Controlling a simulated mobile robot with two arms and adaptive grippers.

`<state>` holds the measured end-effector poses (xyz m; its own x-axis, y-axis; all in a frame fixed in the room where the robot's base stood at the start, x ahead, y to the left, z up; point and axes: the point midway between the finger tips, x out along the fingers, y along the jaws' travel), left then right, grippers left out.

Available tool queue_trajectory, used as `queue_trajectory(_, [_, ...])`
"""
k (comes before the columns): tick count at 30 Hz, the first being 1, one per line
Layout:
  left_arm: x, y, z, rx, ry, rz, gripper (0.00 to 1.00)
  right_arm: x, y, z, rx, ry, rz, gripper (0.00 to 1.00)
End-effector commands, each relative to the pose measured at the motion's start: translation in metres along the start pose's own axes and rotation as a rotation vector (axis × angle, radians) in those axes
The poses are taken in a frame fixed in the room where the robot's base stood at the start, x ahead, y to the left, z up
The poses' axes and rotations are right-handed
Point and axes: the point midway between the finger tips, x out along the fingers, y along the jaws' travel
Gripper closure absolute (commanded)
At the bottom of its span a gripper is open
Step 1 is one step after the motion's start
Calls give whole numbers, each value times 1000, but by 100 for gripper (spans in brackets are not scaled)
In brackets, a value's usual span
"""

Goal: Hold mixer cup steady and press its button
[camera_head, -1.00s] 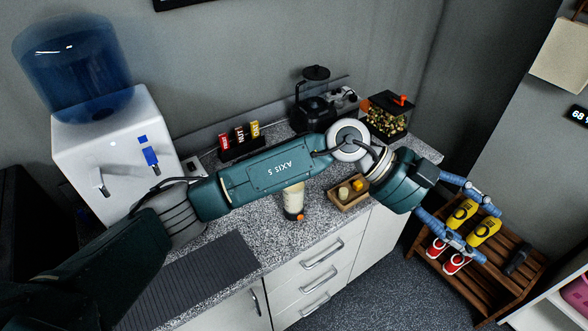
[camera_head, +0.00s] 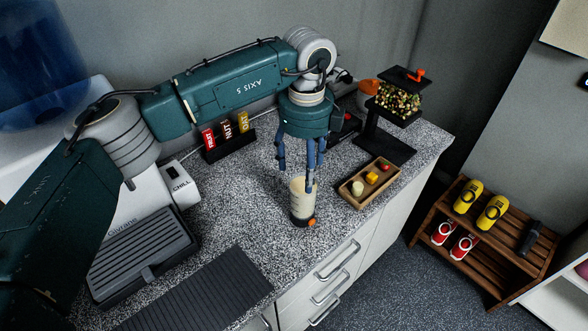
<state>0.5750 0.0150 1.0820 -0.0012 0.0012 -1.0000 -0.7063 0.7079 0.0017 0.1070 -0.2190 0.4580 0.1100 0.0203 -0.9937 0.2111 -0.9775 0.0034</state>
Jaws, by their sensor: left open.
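The mixer cup (camera_head: 301,203) stands upright on the speckled counter. It has a pale, see-through body, a dark base and an orange button (camera_head: 311,222) low on its right front side. My left gripper (camera_head: 299,183) points down over the cup, its blue fingers spread and open. I cannot tell whether any finger touches the cup. My right gripper is not in view.
A wooden tray (camera_head: 350,199) with small items lies right of the cup. A rack of bars (camera_head: 213,157) and a dispenser (camera_head: 371,134) stand behind. A ribbed dark mat (camera_head: 205,300) lies front left. Counter around the cup is clear.

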Motion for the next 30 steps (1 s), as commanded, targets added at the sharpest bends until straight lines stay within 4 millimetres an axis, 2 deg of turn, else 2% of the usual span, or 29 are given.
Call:
queue_trajectory(4, [5,0,0,1,1,-1,33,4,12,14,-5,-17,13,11])
queue_trajectory(10, [18,0,-1,1,2,0,33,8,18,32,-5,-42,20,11])
queue_trajectory(19, [52,0,-1,1,3,1,33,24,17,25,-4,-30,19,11])
queue_trajectory(30, [94,0,-1,2,3,0,33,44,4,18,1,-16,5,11])
